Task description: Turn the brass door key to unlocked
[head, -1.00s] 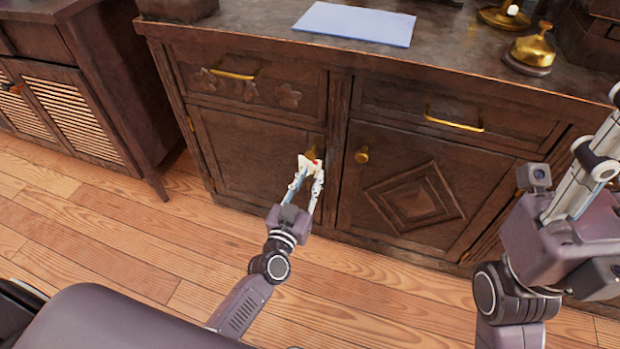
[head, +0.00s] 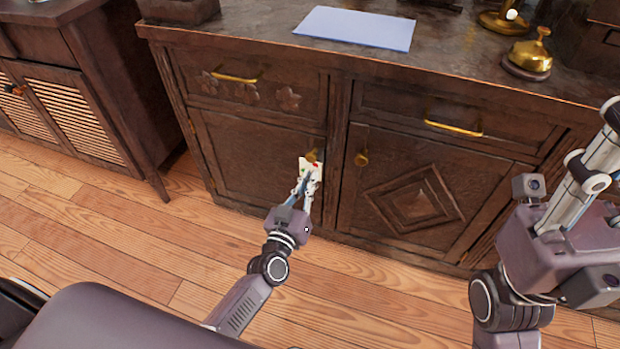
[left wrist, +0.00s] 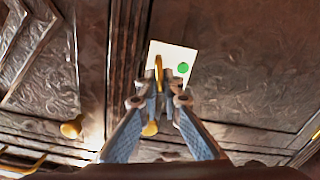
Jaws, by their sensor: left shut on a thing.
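The brass door key (left wrist: 158,72) stands at a white plate (left wrist: 168,52) on the left cabinet door. In the left wrist view its bow shows edge-on, upright in the picture, with a green dot (left wrist: 183,68) to its right. The plate (head: 312,168) also shows in the head view, with a red mark near its upper right. My left gripper (left wrist: 162,92) is shut on the key, and its fingers cover part of the plate. My right gripper (head: 592,165) is raised at the right edge, away from the key; its fingertips are not clear.
A brass knob (head: 312,155) sits just above the plate, close to my left fingers. Another knob (head: 361,159) is on the right door. Drawer handles (head: 453,128) are above. A bell (head: 530,52) and blue sheet (head: 354,26) lie on top. The floor in front is clear.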

